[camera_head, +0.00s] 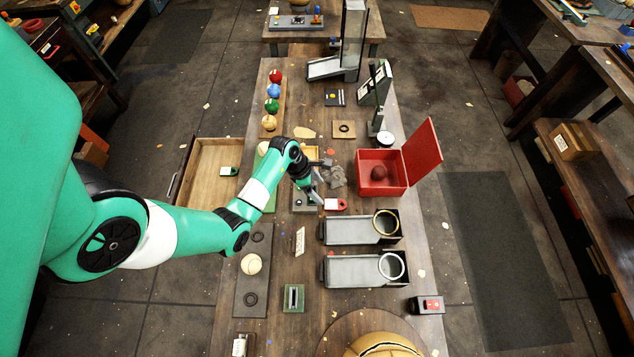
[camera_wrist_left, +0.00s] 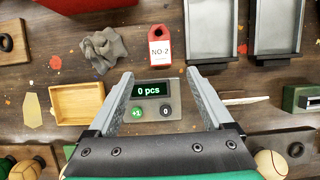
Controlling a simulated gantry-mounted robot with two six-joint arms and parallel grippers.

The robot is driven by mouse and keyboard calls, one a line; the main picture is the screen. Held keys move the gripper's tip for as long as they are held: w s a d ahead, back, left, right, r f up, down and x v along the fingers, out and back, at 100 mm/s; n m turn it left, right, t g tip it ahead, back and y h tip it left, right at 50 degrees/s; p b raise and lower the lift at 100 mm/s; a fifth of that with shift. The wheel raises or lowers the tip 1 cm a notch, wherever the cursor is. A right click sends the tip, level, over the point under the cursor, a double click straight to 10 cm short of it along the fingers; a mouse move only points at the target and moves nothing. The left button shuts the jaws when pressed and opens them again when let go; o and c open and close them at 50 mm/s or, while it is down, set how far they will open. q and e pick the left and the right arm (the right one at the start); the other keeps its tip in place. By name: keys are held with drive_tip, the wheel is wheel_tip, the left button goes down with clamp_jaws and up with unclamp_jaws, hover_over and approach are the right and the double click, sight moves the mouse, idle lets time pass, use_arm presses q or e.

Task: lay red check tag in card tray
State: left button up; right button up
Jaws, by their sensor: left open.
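The red check tag (camera_head: 334,204) lies flat on the workbench, just left of the red box's near corner. In the left wrist view the tag (camera_wrist_left: 159,32) shows a white label reading "NO-2". My left gripper (camera_head: 317,197) is above the bench close to the tag; in its wrist view the left gripper (camera_wrist_left: 163,85) is open and empty, with the tag beyond its fingertips. A small shallow wooden tray (camera_wrist_left: 78,103) is to the left there; I cannot tell if it is the card tray. My right gripper is not in view.
A grey counter (camera_wrist_left: 152,91) reading "0 pcs" lies below the open fingers. Two metal trays (camera_head: 350,230) stand nearer on the bench. A red lidded box (camera_head: 365,185) holds a dark ball. Grey cloth (camera_wrist_left: 104,50) lies beside the wooden tray.

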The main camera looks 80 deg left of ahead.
use_arm(q)
drive_tip(key=shift+s+r, duration=0.25)
drive_tip(key=shift+r, duration=0.4)
